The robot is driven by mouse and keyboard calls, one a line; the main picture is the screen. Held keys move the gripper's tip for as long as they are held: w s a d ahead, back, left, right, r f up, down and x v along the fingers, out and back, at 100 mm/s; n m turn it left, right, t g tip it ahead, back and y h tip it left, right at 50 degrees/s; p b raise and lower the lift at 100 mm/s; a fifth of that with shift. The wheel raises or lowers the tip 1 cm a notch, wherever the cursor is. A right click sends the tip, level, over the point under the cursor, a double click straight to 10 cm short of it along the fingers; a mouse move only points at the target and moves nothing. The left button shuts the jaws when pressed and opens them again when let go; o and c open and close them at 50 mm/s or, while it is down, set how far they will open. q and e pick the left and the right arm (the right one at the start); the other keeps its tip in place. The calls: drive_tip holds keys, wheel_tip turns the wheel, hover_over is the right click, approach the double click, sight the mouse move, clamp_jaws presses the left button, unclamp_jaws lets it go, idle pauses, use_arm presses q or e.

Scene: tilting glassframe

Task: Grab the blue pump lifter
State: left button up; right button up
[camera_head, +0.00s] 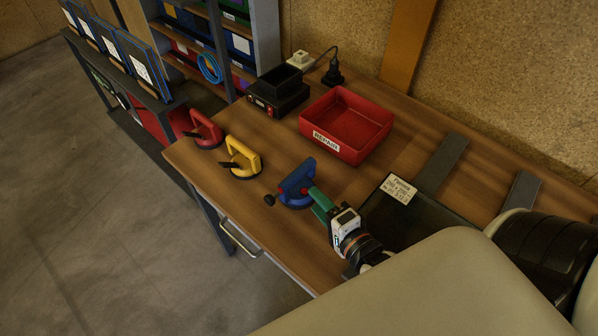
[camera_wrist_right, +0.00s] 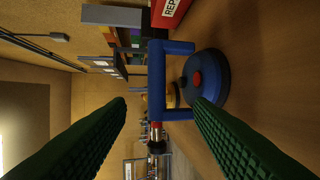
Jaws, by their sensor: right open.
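The blue pump lifter (camera_head: 296,182) stands on the wooden table, with a dark round base and a black knob on its left side. In the right wrist view the lifter's blue handle (camera_wrist_right: 157,75) shows between my fingers, with its suction disc to the right. My right gripper (camera_head: 317,198) is open, its green fingers reaching to the lifter from the lower right. I cannot tell whether the fingers touch the handle. My left gripper is not in view.
A yellow lifter (camera_head: 243,158) and a red lifter (camera_head: 205,130) stand to the left along the table edge. A red bin (camera_head: 346,124) and a black device (camera_head: 277,92) stand behind. A dark glass panel with a note (camera_head: 399,189) lies to the right.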

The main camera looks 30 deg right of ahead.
sight(299, 179)
drive_tip(key=shift+w+a, duration=0.2)
drive_tip(key=shift+w, duration=0.45)
drive_tip(key=shift+w+a, duration=0.15)
drive_tip(key=shift+w, duration=0.45)
drive_tip(key=shift+w+f+p, duration=0.15)
drive_tip(key=shift+w+f, duration=0.05)
drive_tip(key=shift+w, duration=0.35)
drive_tip(key=shift+w+f+p, duration=0.15)
drive_tip(key=shift+w+f, duration=0.05)
drive_tip(key=shift+w, duration=0.3)
drive_tip(key=shift+w+d, duration=0.1)
drive_tip(key=shift+w, duration=0.15)
drive_tip(key=w, duration=0.2)
drive_tip(key=w+p, duration=0.1)
drive_tip(key=w, duration=0.1)
drive_tip(key=shift+w+d+f, duration=0.1)
drive_tip(key=shift+d+f, duration=0.1)
drive_tip(key=shift+w+f, duration=0.15)
drive_tip(key=shift+w, duration=0.3)
drive_tip(key=shift+s, duration=0.1)
drive_tip(key=shift+c, duration=1.3)
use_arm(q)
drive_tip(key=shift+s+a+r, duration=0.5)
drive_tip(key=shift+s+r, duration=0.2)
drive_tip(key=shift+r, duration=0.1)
use_arm(e)
clamp_jaws()
